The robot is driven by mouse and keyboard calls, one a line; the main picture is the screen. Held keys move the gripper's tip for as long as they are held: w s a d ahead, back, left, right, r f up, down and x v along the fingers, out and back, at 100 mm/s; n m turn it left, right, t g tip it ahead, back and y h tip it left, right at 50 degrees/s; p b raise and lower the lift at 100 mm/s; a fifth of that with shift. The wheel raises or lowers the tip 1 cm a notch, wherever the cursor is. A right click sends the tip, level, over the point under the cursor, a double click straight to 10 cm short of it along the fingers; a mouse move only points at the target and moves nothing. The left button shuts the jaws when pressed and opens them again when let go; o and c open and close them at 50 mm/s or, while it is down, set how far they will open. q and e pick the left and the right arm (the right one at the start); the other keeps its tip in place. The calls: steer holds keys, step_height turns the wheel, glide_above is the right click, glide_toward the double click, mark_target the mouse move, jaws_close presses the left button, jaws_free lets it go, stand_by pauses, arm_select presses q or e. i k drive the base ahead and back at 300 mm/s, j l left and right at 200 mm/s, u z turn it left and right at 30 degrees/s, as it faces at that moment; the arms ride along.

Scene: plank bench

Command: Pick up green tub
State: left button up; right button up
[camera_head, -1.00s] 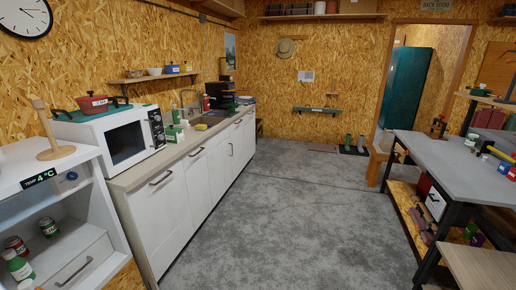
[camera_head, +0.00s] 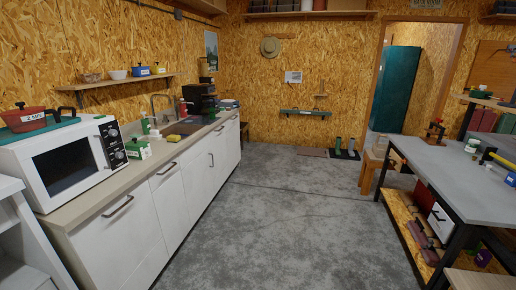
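A green tub (camera_head: 138,150) with a white label stands on the counter, just right of the microwave (camera_head: 66,160). It looks upright, and the microwave is close beside it. Neither of my grippers is in view.
A sink (camera_head: 190,125) with a faucet, a bottle and a yellow sponge (camera_head: 174,138) lie farther along the counter (camera_head: 88,212). A red pot (camera_head: 24,119) sits on the microwave. A grey workbench (camera_head: 455,180) stands on the right. The floor (camera_head: 280,220) between is clear.

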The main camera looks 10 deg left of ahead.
mark_target(134, 153)
steer(key=i, duration=0.8)
steer(key=i+u, duration=0.3)
steer(key=i+l+u, duration=0.35)
steer(key=i, duration=0.15)
steer(key=i+l+u, duration=0.15)
steer(key=i+u, duration=0.15)
steer(key=u, duration=0.15)
steer(key=i+l+u, duration=0.25)
steer(key=u, duration=0.2)
steer(key=i+l+u, duration=0.2)
steer(key=l+u, duration=0.25)
steer(key=i+l+u, duration=0.15)
steer(key=l+u, duration=0.3)
steer(key=i+l+u, duration=0.1)
steer(key=l+u, duration=0.3)
steer(key=l, duration=0.35)
